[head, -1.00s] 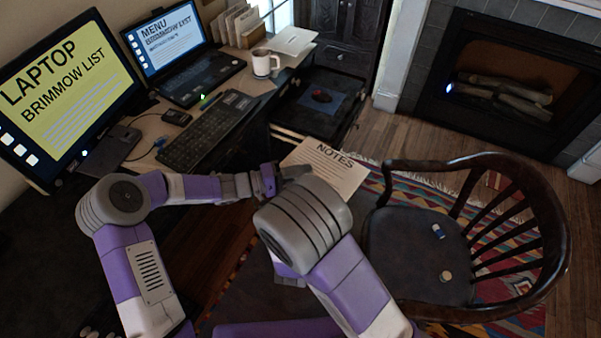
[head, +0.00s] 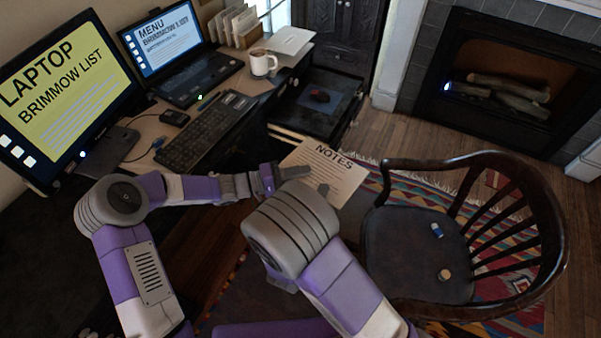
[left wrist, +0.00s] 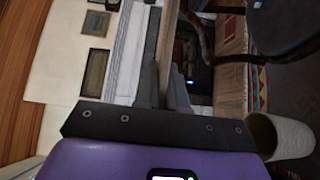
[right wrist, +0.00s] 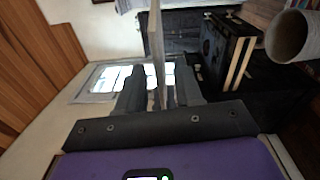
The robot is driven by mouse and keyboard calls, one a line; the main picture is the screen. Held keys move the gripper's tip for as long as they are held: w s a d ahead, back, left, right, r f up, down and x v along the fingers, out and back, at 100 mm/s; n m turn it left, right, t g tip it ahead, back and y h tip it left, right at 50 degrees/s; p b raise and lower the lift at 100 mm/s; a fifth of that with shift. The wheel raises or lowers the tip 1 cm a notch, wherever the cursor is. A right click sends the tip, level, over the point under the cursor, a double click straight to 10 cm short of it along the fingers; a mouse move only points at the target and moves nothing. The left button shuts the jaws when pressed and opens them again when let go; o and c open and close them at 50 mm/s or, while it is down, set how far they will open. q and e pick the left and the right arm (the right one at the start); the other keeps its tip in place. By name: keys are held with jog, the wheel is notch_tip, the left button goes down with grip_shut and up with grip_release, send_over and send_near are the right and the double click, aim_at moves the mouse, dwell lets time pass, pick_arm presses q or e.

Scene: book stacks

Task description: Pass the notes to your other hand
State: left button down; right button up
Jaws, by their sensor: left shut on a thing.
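The notes (head: 328,173) are a stiff cream sheet headed NOTES, held up between the desk and the chair. My left gripper (head: 268,181) is shut on the left edge of the notes. In the left wrist view the sheet (left wrist: 168,45) shows edge-on between its close fingers (left wrist: 163,88). My right gripper (head: 308,184) is at the lower part of the notes, partly hidden by my right forearm. In the right wrist view its fingers (right wrist: 158,90) stand apart, with the notes (right wrist: 156,45) edge-on between them and gaps at the sides.
The desk at left carries a monitor (head: 65,85), a laptop (head: 180,60), a keyboard (head: 208,130) and a white mug (head: 262,63). An open drawer (head: 300,120) lies behind the notes. A wooden chair (head: 415,255) stands close at right. A pale cylinder (right wrist: 288,36) shows in the right wrist view.

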jog(key=s+d+f+m+g+h, duration=0.5)
jog(key=s+d+f+g, duration=0.1)
jog(key=s+d+g, duration=0.45)
jog(key=s+d+f+m+g+y, duration=0.2)
jog(key=s+f+m+g+y, duration=0.15)
jog(key=s+f+g, duration=0.45)
jog(key=s+a+f+m+g+y, duration=0.3)
jog(key=a+f+y, duration=0.2)
jog(key=y, duration=0.4)
jog(key=w+a+f+m+t+y, duration=0.4)
jog(key=w+a+f+t+y, duration=0.1)
jog(key=w+a+f+t, duration=0.1)
jog(key=shift+w+a+f, duration=0.25)
jog(key=shift+a+f, duration=0.2)
jog(key=shift+f, duration=0.35)
jog(key=shift+m+y, duration=0.25)
